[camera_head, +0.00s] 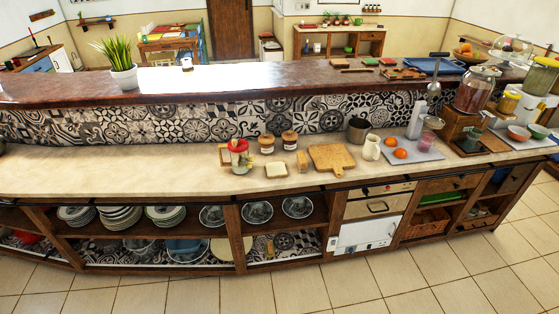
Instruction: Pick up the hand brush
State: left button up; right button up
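I cannot make out a hand brush for certain. Small dark brown (338,63) and reddish-brown (403,73) flat items lie on the upper ledge; I cannot tell whether either is a brush. Neither of my grippers is in view.
The long counter (120,172) holds jars, a cutting board (331,158), a white jug (371,148) and a tray (413,150) with oranges. Plates (120,216) and bowls fill the shelves below. A potted plant (123,78) stands on the ledge. The tiled floor in front is clear.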

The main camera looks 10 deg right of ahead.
aim_at(302, 160)
jog(key=u, duration=0.7)
jog(key=i, duration=0.75)
jog(key=u, duration=0.55)
jog(key=i, duration=0.8)
jog(key=z, duration=0.95)
jog(key=i, duration=0.65)
jog(key=z, duration=0.75)
